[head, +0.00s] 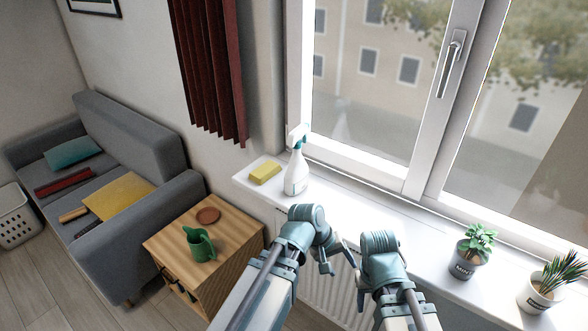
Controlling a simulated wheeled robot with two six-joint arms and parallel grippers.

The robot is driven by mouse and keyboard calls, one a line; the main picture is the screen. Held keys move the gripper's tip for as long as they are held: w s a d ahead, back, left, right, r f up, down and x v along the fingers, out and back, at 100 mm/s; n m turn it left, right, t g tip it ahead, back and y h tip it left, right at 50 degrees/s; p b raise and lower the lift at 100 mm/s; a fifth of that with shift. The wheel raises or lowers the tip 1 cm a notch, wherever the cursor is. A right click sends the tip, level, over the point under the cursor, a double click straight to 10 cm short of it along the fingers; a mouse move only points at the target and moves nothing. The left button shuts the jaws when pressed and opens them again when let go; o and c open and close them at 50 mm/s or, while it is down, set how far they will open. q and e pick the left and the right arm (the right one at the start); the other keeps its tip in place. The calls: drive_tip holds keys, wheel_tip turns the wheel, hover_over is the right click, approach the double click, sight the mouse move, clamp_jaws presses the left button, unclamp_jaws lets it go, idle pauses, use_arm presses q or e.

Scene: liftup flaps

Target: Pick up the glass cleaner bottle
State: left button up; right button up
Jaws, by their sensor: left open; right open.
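The glass cleaner bottle (296,174) is a white spray bottle with a teal and white trigger head. It stands upright on the white window sill, near the sill's left end. My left gripper (337,266) is open and empty, in front of the sill, lower and to the right of the bottle. My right gripper (360,296) is open, close beside the left one on its right and slightly lower. Neither gripper touches the bottle. My arms partly hide the radiator below.
A yellow sponge (265,172) lies left of the bottle on the sill (395,226). Two potted plants (474,248) (547,285) stand at the right. A wooden cabinet (168,240) holds a green watering can (199,243). The window (365,75) is behind the bottle.

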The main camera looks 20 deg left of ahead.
use_arm(q)
drive_tip(key=w+a+r+n+t+h, duration=0.45)
drive_tip(key=w+r+n, duration=0.25)
drive_tip(key=w+n, duration=0.2)
drive_tip(key=n+t+y, duration=0.3)
drive_tip(key=n+t, duration=0.8)
drive_tip(key=n, duration=0.7)
approach(302, 133)
drive_tip(key=shift+g, duration=0.25)
drive_tip(key=x, duration=0.4)
drive_tip(key=a+f+x, duration=0.1)
drive_tip(key=x, duration=0.2)
drive_tip(key=shift+w+a, duration=0.1)
drive_tip(key=shift+w, duration=0.05)
drive_tip(key=x, duration=0.5)
drive_tip(key=shift+w, duration=0.15)
clamp_jaws()
